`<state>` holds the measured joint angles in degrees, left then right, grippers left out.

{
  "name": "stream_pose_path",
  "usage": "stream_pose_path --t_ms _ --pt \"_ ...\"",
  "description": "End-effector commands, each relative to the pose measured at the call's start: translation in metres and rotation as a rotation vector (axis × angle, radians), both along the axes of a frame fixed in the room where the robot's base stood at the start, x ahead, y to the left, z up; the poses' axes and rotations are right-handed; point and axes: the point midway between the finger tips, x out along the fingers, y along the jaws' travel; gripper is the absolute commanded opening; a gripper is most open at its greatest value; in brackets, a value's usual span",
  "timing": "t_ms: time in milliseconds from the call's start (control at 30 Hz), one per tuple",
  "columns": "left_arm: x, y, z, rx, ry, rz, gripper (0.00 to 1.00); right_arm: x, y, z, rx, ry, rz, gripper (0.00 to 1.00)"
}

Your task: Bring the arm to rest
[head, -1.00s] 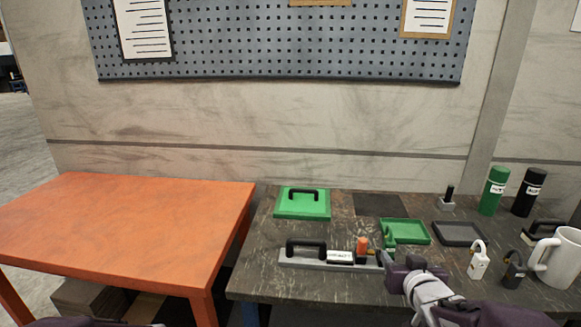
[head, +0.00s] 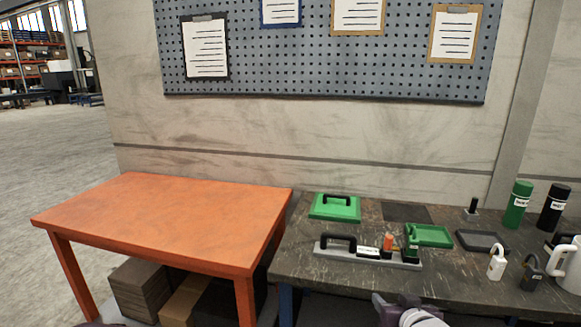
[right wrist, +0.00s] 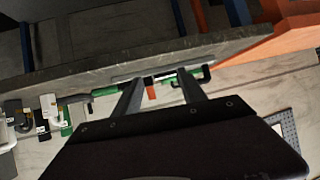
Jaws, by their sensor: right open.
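A grey bar-shaped base (head: 330,252) lies on the dark bench. On it are a black arched handle (head: 338,238), a white label, an orange block (head: 388,242) and an upright green part (head: 411,241) at its right end. My right gripper (head: 388,304) is low at the bottom edge in the head view, in front of the bench and apart from the base. In the right wrist view the two fingers of my right gripper (right wrist: 160,84) are spread with nothing between them. My left gripper is out of view.
The dark bench (head: 340,281) also holds a green lidded box (head: 335,207), a green tray (head: 434,236), a dark tray (head: 482,241), bottles, padlocks and a white mug (head: 571,268). An empty orange table (head: 165,215) stands to the left, with boxes below.

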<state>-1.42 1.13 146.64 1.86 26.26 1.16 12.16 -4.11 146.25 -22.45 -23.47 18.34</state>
Motion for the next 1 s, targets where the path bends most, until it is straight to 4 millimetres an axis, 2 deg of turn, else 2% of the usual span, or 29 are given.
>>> stream_pose_path --t_ms 100,267,400,567,600,633,800,900,1000 --pt "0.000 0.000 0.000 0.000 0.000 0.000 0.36 -0.013 0.023 -0.034 0.011 0.139 0.024 0.49" --pt "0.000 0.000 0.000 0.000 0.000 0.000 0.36 -0.050 0.043 -0.082 0.008 0.378 0.034 0.49" --pt "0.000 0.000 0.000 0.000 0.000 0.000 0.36 -0.099 0.054 -0.118 0.009 0.624 0.036 0.49" --pt "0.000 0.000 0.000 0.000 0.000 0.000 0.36 -0.169 0.058 -0.138 0.035 0.924 0.043 0.49" --pt "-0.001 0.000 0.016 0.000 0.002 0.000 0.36 -0.177 0.059 -0.123 0.020 0.956 0.068 0.49" --pt "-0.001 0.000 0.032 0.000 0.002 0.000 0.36 -0.175 0.058 -0.106 0.021 0.950 0.065 0.49" --pt "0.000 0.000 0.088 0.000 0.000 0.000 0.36 -0.174 0.058 -0.051 0.020 0.948 0.064 0.49" --pt "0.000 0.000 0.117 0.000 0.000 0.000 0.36 -0.174 0.058 -0.022 0.020 0.947 0.064 0.49" --pt "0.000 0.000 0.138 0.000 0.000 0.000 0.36 -0.174 0.058 -0.001 0.020 0.947 0.064 0.49"
